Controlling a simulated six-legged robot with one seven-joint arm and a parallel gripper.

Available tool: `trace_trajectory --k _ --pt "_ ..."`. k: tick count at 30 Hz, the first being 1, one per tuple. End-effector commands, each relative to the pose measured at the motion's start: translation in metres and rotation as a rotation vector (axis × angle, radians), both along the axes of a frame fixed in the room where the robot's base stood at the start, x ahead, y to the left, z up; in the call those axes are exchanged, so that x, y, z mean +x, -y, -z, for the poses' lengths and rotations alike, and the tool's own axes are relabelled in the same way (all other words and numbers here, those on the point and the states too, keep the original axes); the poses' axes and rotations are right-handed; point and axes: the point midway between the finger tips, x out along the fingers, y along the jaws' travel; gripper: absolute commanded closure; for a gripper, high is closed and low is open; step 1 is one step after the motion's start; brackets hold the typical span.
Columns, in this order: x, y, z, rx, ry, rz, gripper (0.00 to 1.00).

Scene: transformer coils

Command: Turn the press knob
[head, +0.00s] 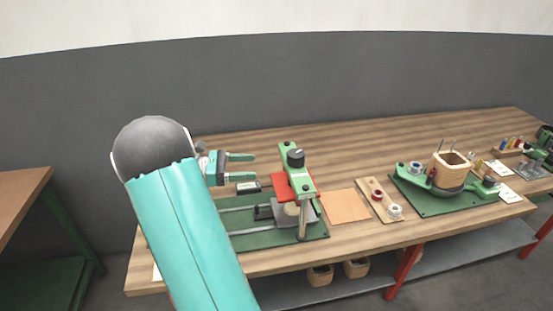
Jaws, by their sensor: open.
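The press (278,187) stands on a green base plate on the wooden bench, with a green upright and a red part. A dark round knob (295,157) sits near the top of its green upright. My gripper (254,167) is to the left of the knob, at about the same height in the picture, with its two green fingers pointing right. The fingers are spread apart with nothing between them, and a clear gap separates them from the knob. My teal arm hides the left part of the bench and of the press base.
An orange square pad (347,205) and a wooden board with spools (379,199) lie right of the press. Further right is a green winding fixture (430,202) with a wooden pot. Small tools stand at the far right. The bench behind the press is mostly clear.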

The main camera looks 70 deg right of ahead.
Motion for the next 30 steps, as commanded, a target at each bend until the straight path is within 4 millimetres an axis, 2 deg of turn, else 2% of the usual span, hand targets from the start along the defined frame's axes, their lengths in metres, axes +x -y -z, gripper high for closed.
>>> trace_trajectory --k 2,5,8,24,30 --pt "-0.004 0.008 -0.012 -0.040 -0.021 -0.005 0.32" --pt "-0.010 0.014 -0.018 -0.057 -0.030 -0.004 0.32" --pt "-0.021 0.020 -0.017 -0.056 -0.030 0.002 0.32" --pt "-0.112 0.064 -0.016 -0.052 -0.029 0.005 0.32" --pt "-0.130 0.073 -0.016 -0.052 -0.028 0.002 0.32"
